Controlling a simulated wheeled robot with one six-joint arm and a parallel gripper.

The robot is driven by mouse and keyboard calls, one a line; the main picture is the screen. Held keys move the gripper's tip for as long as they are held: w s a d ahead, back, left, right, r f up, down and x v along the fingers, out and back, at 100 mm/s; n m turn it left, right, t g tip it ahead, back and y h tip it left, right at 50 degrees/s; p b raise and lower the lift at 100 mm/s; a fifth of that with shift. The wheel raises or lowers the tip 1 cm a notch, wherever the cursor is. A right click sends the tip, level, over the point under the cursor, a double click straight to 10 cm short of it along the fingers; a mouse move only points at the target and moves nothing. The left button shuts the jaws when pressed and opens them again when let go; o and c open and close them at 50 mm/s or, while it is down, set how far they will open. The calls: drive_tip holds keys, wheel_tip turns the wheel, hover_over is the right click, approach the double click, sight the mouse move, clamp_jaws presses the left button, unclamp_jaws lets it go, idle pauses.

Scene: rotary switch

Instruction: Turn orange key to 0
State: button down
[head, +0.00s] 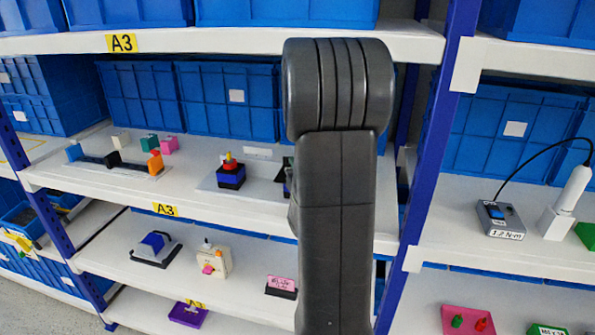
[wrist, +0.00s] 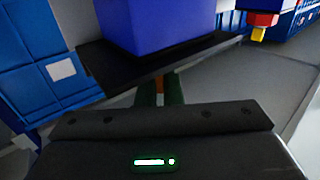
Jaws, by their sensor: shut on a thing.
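In the wrist view, the fingers of my gripper (wrist: 159,95) show as two dark greenish shapes, blurred and close together. They are shut on the orange key (wrist: 159,83), of which only a small brownish-orange bit shows between them. Just beyond stands a blue block (wrist: 150,28) on a black plate (wrist: 105,72), apparently the switch body. The 0 mark and the key's angle cannot be read. In the head view, my dark arm covers the gripper and the key; only a dark sliver of a device (head: 287,180) shows at the arm's left edge.
A blue and black box with a red and yellow knob (head: 230,172) stands left of my arm on the same white shelf (head: 190,197). It also shows at upper right in the wrist view (wrist: 262,22). Blue bins (head: 235,100) line the back. A blue post (head: 432,150) rises at right.

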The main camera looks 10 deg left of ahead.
drive_tip(key=shift+a+f+m+t+h+b, duration=0.1)
drive_tip(key=shift+m+t+h+b, duration=0.6)
drive_tip(key=shift+h+b, duration=0.45)
drive_tip(key=shift+m+t+h+b, duration=0.4)
drive_tip(key=shift+m+h, duration=0.5)
drive_tip(key=shift+h, duration=0.15)
drive_tip(key=shift+r+m+t+h+p, duration=0.15)
drive_tip(key=shift+m+h+p, duration=0.3)
drive_tip(key=shift+h, duration=0.3)
drive_tip(key=shift+r+m+t+h+p, duration=0.15)
drive_tip(key=shift+m+h+p, duration=0.15)
drive_tip(key=shift+m+h, duration=0.35)
drive_tip(key=shift+m+h+p, duration=0.6)
drive_tip(key=shift+h+p, duration=0.1)
drive_tip(key=shift+h, duration=0.5)
drive_tip(key=shift+f+m+h, duration=0.1)
drive_tip(key=shift+m+h, duration=0.2)
drive_tip(key=shift+h, duration=0.2)
drive_tip(key=c, duration=1.6)
unclamp_jaws()
